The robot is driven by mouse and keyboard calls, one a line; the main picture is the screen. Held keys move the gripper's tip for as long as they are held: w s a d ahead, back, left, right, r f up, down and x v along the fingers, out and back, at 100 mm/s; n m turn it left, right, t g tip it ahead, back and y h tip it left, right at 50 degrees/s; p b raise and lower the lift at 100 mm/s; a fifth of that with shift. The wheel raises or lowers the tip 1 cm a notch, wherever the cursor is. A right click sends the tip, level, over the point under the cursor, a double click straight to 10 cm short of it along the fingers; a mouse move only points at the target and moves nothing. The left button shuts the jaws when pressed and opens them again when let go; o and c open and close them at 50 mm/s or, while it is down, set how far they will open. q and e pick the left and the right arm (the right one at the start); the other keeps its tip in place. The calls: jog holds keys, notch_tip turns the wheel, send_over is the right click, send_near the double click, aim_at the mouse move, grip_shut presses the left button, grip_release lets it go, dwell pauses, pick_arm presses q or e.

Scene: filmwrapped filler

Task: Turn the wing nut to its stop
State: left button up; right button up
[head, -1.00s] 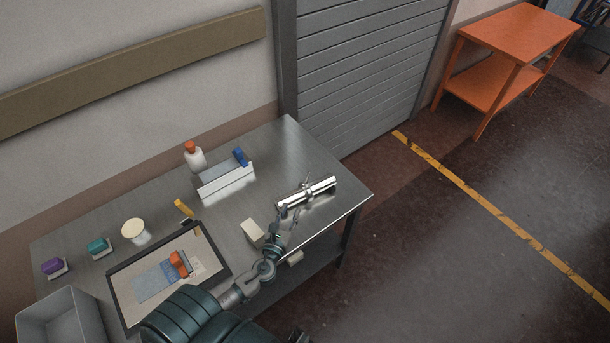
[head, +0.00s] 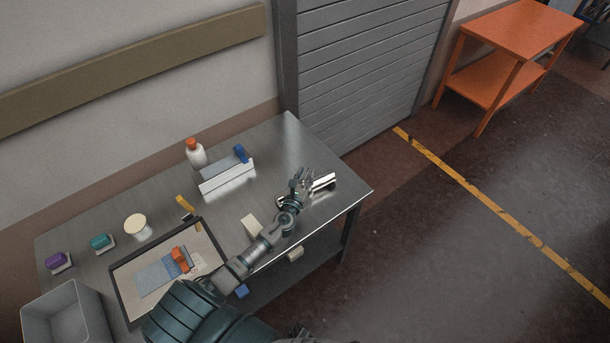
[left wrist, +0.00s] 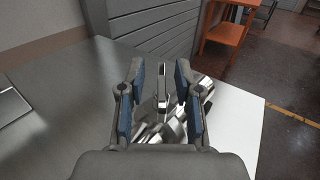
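A shiny metal pipe (head: 323,182) with a clamp lies near the right end of the steel table. In the left wrist view, the upright metal wing nut (left wrist: 162,88) stands on the clamp, in front of the pipe (left wrist: 207,86). My left gripper (head: 303,174) is over the clamp and hides most of it in the head view. In the left wrist view its fingers (left wrist: 160,72) are open, one on each side of the wing nut, with gaps visible. My right gripper is not in view.
On the steel table (head: 277,145) are a grey-white block (head: 227,178) with a blue piece, a white bottle (head: 196,155), a cream block (head: 251,224), a round cream-topped container (head: 136,224) and a dark-framed board (head: 125,291). A grey bin (head: 72,318) stands at lower left.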

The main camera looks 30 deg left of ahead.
pick_arm(q)
jog(key=shift+d, duration=0.15)
jog(key=shift+c, duration=0.2)
jog(key=shift+d+r, duration=0.1)
jog(key=c, duration=0.4)
grip_shut()
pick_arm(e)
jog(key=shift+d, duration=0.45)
pick_arm(q)
jog(key=shift+a+h, duration=0.25)
jog(key=shift+h, duration=0.05)
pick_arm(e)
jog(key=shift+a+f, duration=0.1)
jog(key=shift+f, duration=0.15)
